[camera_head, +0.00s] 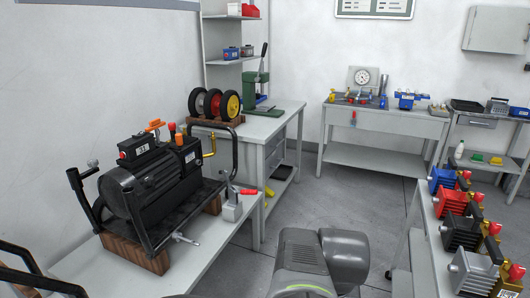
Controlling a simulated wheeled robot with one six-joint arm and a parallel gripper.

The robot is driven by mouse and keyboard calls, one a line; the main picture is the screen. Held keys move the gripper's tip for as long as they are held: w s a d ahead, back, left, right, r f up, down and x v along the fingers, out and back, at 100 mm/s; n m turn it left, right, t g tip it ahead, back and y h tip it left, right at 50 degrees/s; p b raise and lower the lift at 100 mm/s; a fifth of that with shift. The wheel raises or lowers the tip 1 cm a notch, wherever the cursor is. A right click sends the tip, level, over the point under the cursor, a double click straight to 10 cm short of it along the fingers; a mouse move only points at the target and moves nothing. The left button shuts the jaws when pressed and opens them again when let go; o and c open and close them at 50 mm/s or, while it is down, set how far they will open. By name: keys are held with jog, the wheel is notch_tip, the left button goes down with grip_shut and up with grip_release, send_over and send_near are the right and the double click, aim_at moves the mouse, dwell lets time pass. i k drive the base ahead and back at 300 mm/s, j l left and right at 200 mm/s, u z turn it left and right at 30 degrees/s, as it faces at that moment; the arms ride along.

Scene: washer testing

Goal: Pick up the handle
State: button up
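Several handle-like parts show, and I cannot tell which one is the handle. A black crank handle (73,179) with a grip at its upper end is at the left of the black motor unit (150,185) on the left bench. A red-handled lever (244,191) sits on a small grey block (232,210) at the right of the unit. A small metal fitting with a cross bar (185,238) lies on the bench in front of the unit. My grey arm shows at the bottom centre. My gripper's fingers are not in view.
The left bench (205,262) has bare room at its front. Three wheels (215,104) and a green press (255,88) stand on the bench behind. Several coloured finned units (463,233) line the right cart. A workbench (385,122) stands at the back. The floor between is clear.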

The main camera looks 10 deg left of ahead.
aim_at(35, 279)
jog(key=u, duration=1.65)
